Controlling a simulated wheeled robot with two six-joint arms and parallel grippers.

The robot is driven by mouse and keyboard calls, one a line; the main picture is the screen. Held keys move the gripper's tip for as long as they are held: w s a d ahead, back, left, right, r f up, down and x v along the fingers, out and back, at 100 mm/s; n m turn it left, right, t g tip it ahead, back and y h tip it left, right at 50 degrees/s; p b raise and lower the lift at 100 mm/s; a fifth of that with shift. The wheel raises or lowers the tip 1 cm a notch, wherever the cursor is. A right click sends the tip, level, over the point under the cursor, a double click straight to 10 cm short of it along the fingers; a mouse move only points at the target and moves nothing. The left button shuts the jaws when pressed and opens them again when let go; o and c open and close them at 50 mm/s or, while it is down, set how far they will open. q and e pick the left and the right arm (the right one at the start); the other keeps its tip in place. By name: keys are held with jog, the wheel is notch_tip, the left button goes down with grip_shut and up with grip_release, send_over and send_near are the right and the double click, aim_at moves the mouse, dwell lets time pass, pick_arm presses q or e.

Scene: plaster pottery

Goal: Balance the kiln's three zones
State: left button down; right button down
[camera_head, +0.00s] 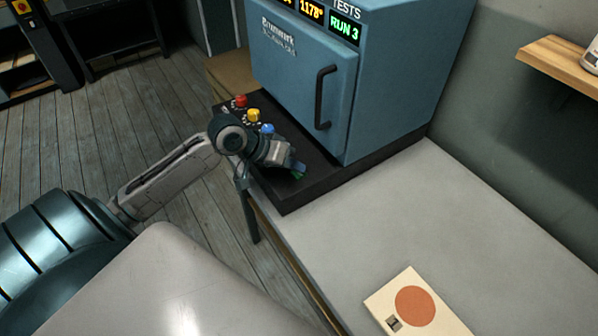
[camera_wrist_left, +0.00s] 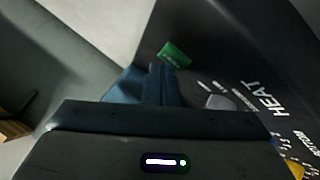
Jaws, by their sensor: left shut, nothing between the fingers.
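The blue kiln (camera_head: 300,75) stands on a black base, its door with a black handle shut. Its displays read "1178°" and a green "RUN 3" under "TESTS"; another is cut off. A red knob (camera_head: 240,101), a yellow knob (camera_head: 253,115) and a blue knob (camera_head: 267,128) line the base's front. My left gripper (camera_head: 296,167) is shut and empty, with its tips close to a green button (camera_wrist_left: 174,53). I cannot tell whether they touch it. In the left wrist view, a grey knob (camera_wrist_left: 218,102) sits beside the fingers near "HEAT" lettering. My right gripper is out of view.
The grey bench (camera_head: 400,215) is mostly clear. A cream card (camera_head: 418,306) with an orange disc lies at its front. A wooden shelf (camera_head: 560,62) juts from the wall at right. Plank floor (camera_head: 130,120) lies left of the bench.

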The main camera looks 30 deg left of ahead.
aim_at(294, 174)
pick_arm(q)
jog(key=shift+f, duration=0.35)
dwell(0.5)
jog(key=shift+r+p, duration=0.85)
jog(key=shift+p, duration=0.15)
notch_tip(294, 174, up, 5)
jog(key=p, duration=0.5)
dwell(0.7)
